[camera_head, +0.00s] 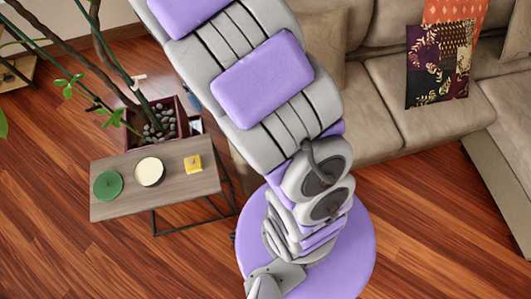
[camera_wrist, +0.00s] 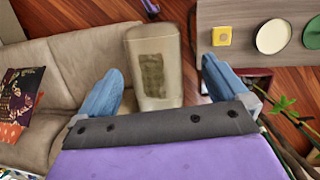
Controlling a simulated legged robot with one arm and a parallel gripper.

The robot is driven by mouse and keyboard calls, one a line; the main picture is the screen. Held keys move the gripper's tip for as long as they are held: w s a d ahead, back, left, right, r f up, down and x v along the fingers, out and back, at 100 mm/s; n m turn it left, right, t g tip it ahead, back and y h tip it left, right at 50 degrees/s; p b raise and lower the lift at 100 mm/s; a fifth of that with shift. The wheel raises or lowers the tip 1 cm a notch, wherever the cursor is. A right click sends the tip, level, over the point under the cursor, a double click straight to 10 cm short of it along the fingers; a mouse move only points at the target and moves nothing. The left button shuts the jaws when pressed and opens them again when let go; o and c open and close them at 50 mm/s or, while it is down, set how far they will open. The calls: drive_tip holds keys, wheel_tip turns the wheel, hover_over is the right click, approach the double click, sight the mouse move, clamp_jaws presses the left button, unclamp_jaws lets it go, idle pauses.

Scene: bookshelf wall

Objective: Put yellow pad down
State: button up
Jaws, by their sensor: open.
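The yellow pad (camera_head: 193,163) is a small square piece lying flat on the wooden side table (camera_head: 125,208), near its right end in the head view. It also shows in the wrist view (camera_wrist: 222,36), on the table at the upper right. My gripper (camera_wrist: 161,67) has its two blue fingers spread wide with nothing between them. The sofa armrest shows below and beyond the gap. The pad is apart from my gripper, beyond the right finger. The fingers cannot be made out in the head view.
A round cream item (camera_head: 150,172) and a green disc (camera_head: 108,185) share the table. A potted plant (camera_head: 153,125) stands behind it. A beige sofa (camera_head: 385,110) with patterned cushions (camera_head: 440,65) is at the right. Open wood floor (camera_head: 80,265) lies in front of the table.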

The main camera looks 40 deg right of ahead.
drive_tip(key=s+r+n, duration=0.1)
drive_tip(key=s+r, duration=0.3)
drive_tip(key=s, duration=0.8)
drive_tip(key=s+a+r+n+t, duration=0.1)
drive_tip(key=s+r, duration=0.3)
drive_tip(key=s, duration=0.9)
drive_tip(key=shift+r+n+y, duration=0.15)
drive_tip(key=shift+n+y, duration=0.15)
drive_tip(key=shift+n, duration=0.4)
drive_tip(key=shift+w, duration=0.1)
